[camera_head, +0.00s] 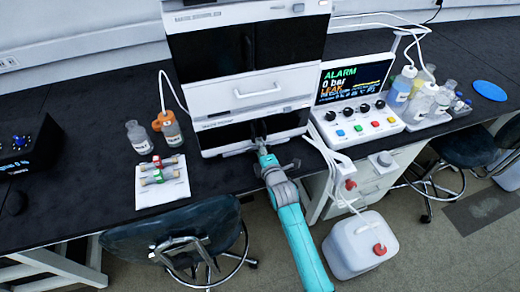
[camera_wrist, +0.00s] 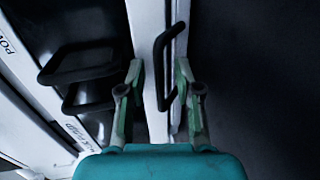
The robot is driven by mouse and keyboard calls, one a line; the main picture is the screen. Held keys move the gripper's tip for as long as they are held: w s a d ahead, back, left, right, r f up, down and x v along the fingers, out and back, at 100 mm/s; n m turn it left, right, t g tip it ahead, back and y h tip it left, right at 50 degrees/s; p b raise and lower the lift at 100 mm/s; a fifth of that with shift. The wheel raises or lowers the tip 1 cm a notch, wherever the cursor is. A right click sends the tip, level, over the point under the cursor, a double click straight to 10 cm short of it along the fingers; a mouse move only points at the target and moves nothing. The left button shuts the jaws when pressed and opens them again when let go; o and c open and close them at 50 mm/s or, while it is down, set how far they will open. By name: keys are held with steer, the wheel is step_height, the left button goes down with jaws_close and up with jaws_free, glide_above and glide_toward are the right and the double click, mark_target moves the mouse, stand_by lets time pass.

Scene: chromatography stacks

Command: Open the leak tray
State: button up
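The leak tray (camera_head: 226,151) is the low white strip at the bottom of the central instrument stack, just above the bench top. In the wrist view its narrow white front (camera_wrist: 151,60) runs up the picture and carries a black bar handle (camera_wrist: 164,62). My gripper (camera_head: 259,142) is at the tray's front. In the wrist view my gripper (camera_wrist: 159,78) has its two fingers apart, one on each side of the handle. I cannot tell whether either finger touches it. The tray appears closed, and its inside is hidden.
The stack (camera_head: 262,88) rises above the tray. A control panel (camera_head: 354,95) reading ALARM, 0 bar, LEAK stands to its right. Bottles (camera_head: 139,138) and a white sheet with vials (camera_head: 163,183) are left. A stool (camera_head: 172,237) and a white canister (camera_head: 360,245) flank my arm.

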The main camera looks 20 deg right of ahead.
jaws_close()
steer(key=f+v, duration=0.2)
steer(key=v, duration=1)
steer(key=shift+s+f, duration=0.35)
steer(key=shift+s, duration=0.15)
jaws_free()
